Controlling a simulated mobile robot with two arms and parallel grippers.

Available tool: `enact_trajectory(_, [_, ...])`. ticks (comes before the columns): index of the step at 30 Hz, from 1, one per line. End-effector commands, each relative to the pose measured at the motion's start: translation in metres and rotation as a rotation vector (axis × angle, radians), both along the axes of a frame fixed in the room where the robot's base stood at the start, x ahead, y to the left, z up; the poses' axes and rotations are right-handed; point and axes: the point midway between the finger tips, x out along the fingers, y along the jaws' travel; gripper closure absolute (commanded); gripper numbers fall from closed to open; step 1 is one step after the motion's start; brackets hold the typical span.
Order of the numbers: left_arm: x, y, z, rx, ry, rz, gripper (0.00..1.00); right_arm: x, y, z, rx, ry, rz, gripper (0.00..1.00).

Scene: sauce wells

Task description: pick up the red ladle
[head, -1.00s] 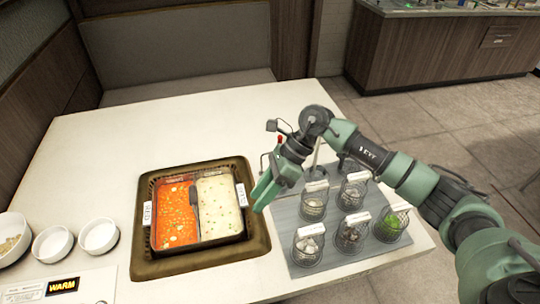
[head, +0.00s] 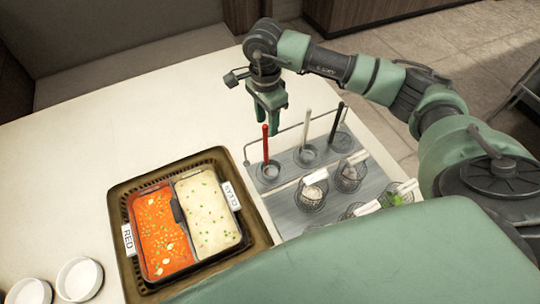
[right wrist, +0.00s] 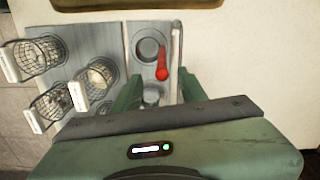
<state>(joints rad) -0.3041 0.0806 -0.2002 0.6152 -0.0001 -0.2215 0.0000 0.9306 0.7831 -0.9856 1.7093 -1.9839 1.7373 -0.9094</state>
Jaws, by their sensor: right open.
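The red ladle (head: 265,143) stands upright in a round holder at the far left end of the grey rack, its red handle pointing up. In the right wrist view the red handle (right wrist: 161,62) shows just ahead of and between the fingers. My right gripper (head: 268,118) is open, pointing down, with its fingertips close to the top of the red handle; it also shows in the right wrist view (right wrist: 159,88). I cannot tell whether it touches the handle. My left gripper is not in view.
A white-handled ladle (head: 307,127) and a black-handled ladle (head: 337,121) stand beside the red one, with a thin metal rail (head: 290,128) behind. Several wire baskets (head: 311,195) stand in front. A two-part sauce pan (head: 141,279) sits to the left. The table's far left is clear.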

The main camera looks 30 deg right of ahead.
Motion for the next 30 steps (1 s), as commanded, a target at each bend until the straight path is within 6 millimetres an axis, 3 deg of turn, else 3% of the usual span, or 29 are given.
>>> enact_trajectory(1, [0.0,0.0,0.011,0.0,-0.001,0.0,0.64,-0.001,0.004,-0.004,0.001,0.007,0.001,0.58])
enact_trajectory(6, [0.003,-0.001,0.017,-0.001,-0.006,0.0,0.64,-0.001,0.005,-0.028,0.002,0.004,-0.001,0.58])
enact_trajectory(15, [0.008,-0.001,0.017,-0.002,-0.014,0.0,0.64,0.0,0.005,-0.034,0.002,0.001,0.0,0.58])
enact_trajectory(20, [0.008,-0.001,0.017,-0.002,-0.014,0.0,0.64,0.0,0.005,-0.034,0.002,0.001,0.0,1.0])
enact_trajectory(30, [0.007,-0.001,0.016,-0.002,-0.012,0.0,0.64,0.0,0.005,-0.033,0.002,0.0,-0.001,1.0])
